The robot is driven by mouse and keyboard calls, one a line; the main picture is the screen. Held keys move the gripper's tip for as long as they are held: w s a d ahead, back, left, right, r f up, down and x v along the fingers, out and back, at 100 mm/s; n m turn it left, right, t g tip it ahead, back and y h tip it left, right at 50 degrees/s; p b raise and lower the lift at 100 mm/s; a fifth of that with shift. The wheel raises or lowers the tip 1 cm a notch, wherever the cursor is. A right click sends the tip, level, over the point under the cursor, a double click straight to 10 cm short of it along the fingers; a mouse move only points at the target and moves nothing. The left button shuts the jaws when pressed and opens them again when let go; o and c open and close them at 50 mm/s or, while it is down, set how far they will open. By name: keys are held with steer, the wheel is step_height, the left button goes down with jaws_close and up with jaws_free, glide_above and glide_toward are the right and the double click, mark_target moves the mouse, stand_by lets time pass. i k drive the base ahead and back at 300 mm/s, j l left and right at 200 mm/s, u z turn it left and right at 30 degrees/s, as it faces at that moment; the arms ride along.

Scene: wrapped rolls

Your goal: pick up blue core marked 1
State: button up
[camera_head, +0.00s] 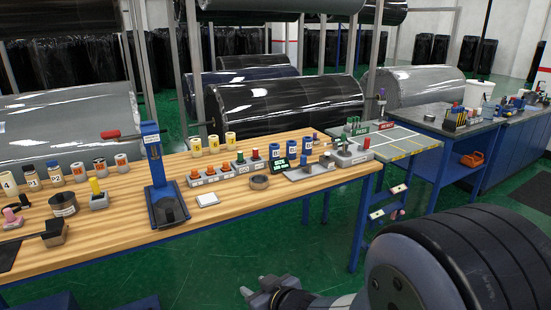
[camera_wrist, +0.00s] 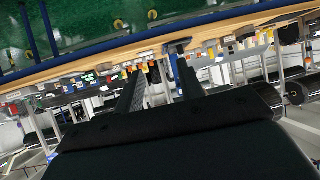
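Two blue cores with white labels stand upright on the wooden table, one blue core (camera_head: 275,152) left of the other blue core (camera_head: 307,144). Their marks are too small to read, so I cannot tell which is marked 1. My gripper (camera_head: 257,288) is in front of the table, low over the green floor and well apart from the cores. In the wrist view my gripper (camera_wrist: 159,66) is open, with nothing between its fingers. That view is upside down, and I cannot make out the blue cores there.
The wooden table (camera_head: 240,204) carries a blue stand (camera_head: 158,180), a dark ring (camera_head: 259,182), a grey block with orange-topped pieces (camera_head: 212,177), and yellow cores (camera_head: 213,144). Small dark-green signs (camera_head: 281,163) stand near the blue cores. Open floor (camera_head: 200,265) lies in front.

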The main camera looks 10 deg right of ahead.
mark_target(274, 148)
steer(key=i+l, duration=0.2)
steer(key=i, duration=0.25)
steer(key=i+l, duration=0.25)
steer(key=i, duration=0.25)
steer(key=i+l, duration=0.2)
steer(key=i, duration=0.25)
steer(key=i+l, duration=0.25)
steer(key=i, duration=0.2)
steer(key=i+l+u, duration=0.1)
steer(key=i, duration=0.4)
steer(key=i+l, duration=0.4)
